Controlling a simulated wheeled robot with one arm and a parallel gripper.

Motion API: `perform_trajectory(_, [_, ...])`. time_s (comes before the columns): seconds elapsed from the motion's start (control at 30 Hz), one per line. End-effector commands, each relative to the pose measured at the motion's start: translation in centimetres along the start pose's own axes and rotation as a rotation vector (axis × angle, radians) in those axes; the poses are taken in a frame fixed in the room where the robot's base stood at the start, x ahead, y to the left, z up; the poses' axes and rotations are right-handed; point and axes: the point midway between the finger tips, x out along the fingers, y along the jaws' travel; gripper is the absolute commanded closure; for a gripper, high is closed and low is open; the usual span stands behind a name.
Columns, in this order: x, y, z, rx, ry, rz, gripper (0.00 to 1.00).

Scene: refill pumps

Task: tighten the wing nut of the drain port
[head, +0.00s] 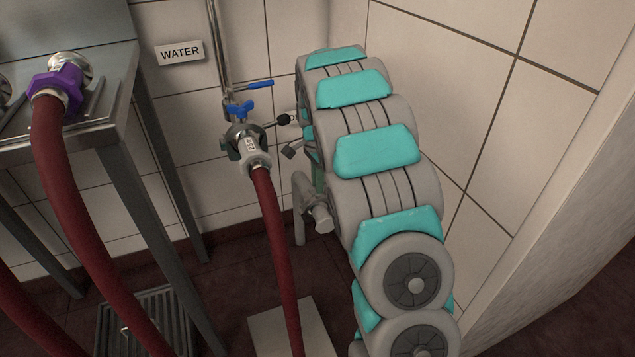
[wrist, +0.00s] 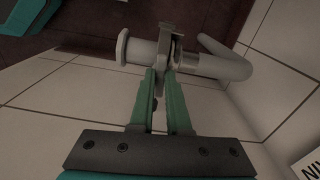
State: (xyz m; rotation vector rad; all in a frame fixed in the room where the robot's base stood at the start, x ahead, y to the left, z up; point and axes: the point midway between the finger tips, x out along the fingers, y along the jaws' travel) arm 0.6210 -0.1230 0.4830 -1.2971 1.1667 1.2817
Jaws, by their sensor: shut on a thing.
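The drain port (wrist: 205,64) is a pale grey pipe with a flanged end at the left and a bend at the right in the wrist view. A clamp (wrist: 171,42) sits around its joint. My gripper (wrist: 162,72) has its two green fingers at the clamp, shut on the wing nut with a narrow gap between them. The wing nut is mostly hidden by the fingertips. In the head view the drain port (head: 322,222) shows low beside my arm, and my arm hides most of the gripper.
A steel table (head: 125,110) carries a purple hose coupling (head: 57,83). Tiled walls are close behind and at the right.

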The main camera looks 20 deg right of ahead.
Motion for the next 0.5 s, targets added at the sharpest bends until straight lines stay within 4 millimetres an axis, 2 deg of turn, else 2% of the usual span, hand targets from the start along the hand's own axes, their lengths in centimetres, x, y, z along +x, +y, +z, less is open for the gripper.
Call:
perform_trajectory(0.2, [-0.11,-0.1,-0.03,-0.001,0.001,-0.004,1.0])
perform_trajectory(0.23, [-0.11,-0.1,-0.03,-0.001,0.001,-0.004,0.84])
perform_trajectory(0.5, [-0.05,-0.05,-0.01,-0.001,0.001,-0.002,0.55])
